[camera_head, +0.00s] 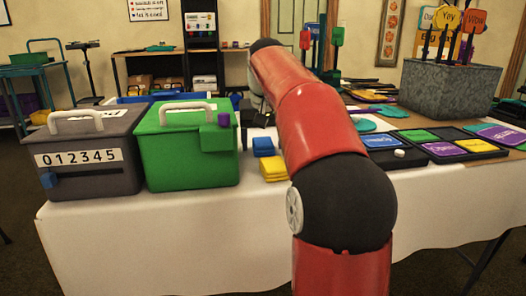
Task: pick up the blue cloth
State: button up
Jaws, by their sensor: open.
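A small folded blue cloth (263,147) lies on the white-covered table, just right of the green box. My red and black arm reaches up across the middle of the view and bends down at its far end. My gripper (256,116) is small and dark, partly hidden by the arm, and seems to hang just above and behind the blue cloth. It looks open and empty. I cannot tell the exact gap between it and the cloth.
A yellow folded stack (272,169) lies just in front of the blue cloth. The green box (189,155) and a grey numbered box (88,178) stand at left. A black tray (447,158) with colored signs and a grey planter box (449,92) with sign props are at right.

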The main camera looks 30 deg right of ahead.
aim_at(263, 142)
jog(key=c, duration=1.1)
jog(key=shift+o, duration=0.2)
jog(key=shift+r, duration=0.1)
notch_tip(263, 142, up, 20)
jog(key=p, duration=1.1)
